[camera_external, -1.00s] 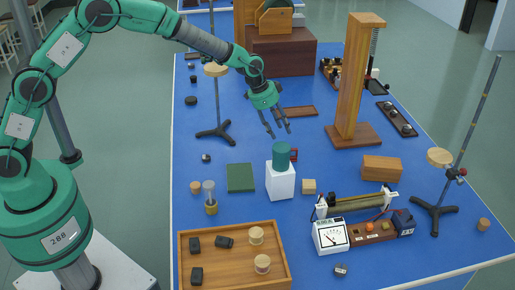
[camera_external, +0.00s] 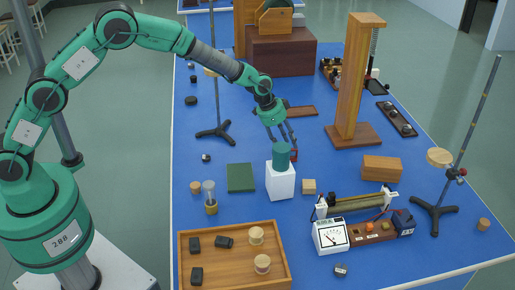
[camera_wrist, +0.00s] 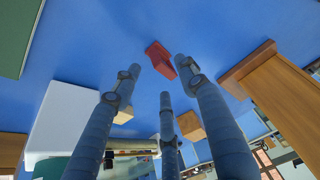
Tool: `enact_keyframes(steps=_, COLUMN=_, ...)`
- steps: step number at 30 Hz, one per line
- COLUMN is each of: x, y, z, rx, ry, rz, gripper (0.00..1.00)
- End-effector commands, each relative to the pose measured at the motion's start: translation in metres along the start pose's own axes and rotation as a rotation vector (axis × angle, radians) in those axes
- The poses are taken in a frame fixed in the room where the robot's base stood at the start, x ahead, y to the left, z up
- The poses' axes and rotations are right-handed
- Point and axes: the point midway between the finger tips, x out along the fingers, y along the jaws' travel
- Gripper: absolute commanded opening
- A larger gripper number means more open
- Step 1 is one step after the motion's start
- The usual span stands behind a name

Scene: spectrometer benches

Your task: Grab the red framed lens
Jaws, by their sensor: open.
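The red framed lens (camera_external: 294,155) stands on the blue table just behind the white block with the green cylinder on top, partly hidden by it and by my fingers. In the wrist view the lens (camera_wrist: 159,58) shows as a small red piece beyond the fingertips. My gripper (camera_external: 288,144) has three long fingers, which are spread apart and empty. It reaches down close to the lens from behind. In the wrist view my gripper (camera_wrist: 158,76) has its fingers apart with the lens ahead, near the right-hand fingertip. I cannot tell the exact height gap.
The white block (camera_external: 281,182) with the green cylinder (camera_external: 281,154) stands close in front. A wooden tower (camera_external: 353,85) stands at the back right. A dark green pad (camera_external: 241,177) lies left.

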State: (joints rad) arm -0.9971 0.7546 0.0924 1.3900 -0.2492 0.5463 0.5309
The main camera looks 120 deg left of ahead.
Motion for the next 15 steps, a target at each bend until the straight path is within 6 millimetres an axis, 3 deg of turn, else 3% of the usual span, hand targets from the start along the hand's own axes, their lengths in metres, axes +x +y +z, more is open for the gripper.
enact_keyframes(steps=7, x=0.01, y=0.0, z=0.0, rx=0.0, ry=0.0, rz=0.0, gripper=0.43)
enact_keyframes(steps=15, x=0.039, y=0.001, z=-0.001, rx=0.0, ry=-0.002, rz=0.0, gripper=0.43)
